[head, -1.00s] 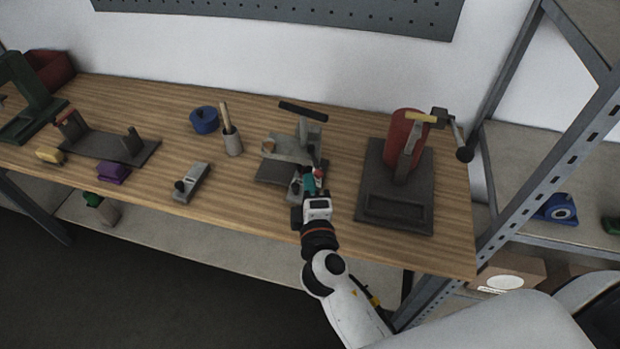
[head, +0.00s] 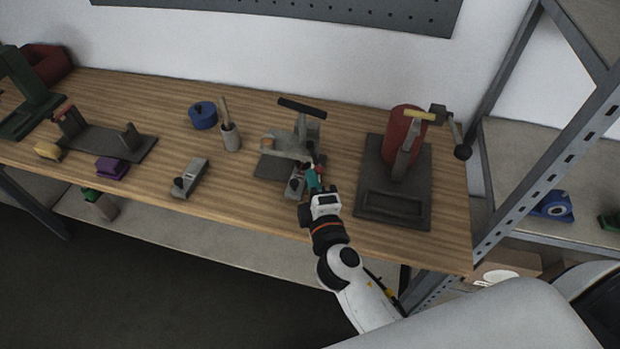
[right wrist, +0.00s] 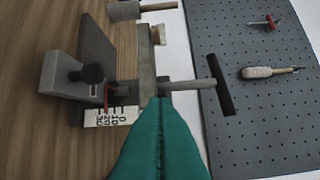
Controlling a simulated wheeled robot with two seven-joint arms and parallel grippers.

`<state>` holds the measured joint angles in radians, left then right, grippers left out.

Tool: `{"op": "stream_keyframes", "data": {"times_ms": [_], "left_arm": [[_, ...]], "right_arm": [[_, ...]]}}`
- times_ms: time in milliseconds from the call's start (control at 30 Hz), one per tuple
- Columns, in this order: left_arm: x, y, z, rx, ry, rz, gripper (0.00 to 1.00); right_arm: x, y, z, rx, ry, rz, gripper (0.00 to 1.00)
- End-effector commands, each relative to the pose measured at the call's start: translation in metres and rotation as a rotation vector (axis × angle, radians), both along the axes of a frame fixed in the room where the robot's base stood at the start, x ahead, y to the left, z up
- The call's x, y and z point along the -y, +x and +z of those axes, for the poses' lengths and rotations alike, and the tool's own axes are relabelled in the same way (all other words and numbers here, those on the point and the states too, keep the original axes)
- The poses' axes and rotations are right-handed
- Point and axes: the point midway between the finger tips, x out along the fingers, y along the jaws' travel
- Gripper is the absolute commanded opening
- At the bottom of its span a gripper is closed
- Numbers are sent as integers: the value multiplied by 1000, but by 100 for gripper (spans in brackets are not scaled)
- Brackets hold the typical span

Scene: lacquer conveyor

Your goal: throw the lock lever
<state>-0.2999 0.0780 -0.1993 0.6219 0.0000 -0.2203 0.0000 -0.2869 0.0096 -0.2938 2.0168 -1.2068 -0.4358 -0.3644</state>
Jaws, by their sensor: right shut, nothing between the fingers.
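The fixture (head: 275,167) stands on the bench, with a dark base plate, an upright and a black T-handle (head: 302,107). A small red part (head: 320,169), possibly the lock lever's end, shows right beside my right gripper (head: 312,173); I cannot tell whether they touch. The gripper's teal fingers are shut and empty at the fixture's front right. In the right wrist view the shut fingers (right wrist: 160,101) point at the fixture's grey bar (right wrist: 146,62). A black knob (right wrist: 92,73), a white number scale (right wrist: 112,116) and a thin red pointer (right wrist: 107,98) show left of them. My left gripper is out of view.
A press with a red cylinder (head: 400,130) and dark base stands close on the right. A grey block tool (head: 190,178), a cup with a stick (head: 230,138) and a blue round part (head: 203,115) lie to the left. Bare bench lies between them.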

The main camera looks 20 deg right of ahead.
Motion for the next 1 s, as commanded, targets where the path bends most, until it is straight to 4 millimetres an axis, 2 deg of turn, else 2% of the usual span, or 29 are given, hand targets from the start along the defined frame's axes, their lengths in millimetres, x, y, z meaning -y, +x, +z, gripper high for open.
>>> {"op": "stream_keyframes", "data": {"times_ms": [367,633,800,1000], "left_arm": [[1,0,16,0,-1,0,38],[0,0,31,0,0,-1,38],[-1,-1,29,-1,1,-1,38],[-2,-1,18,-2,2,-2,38]], "right_arm": [[15,-3,3,-1,-8,125,0],[41,-4,2,-2,-11,355,0],[59,-1,0,-2,-10,516,0],[77,6,-3,-2,-9,697,0]]}}
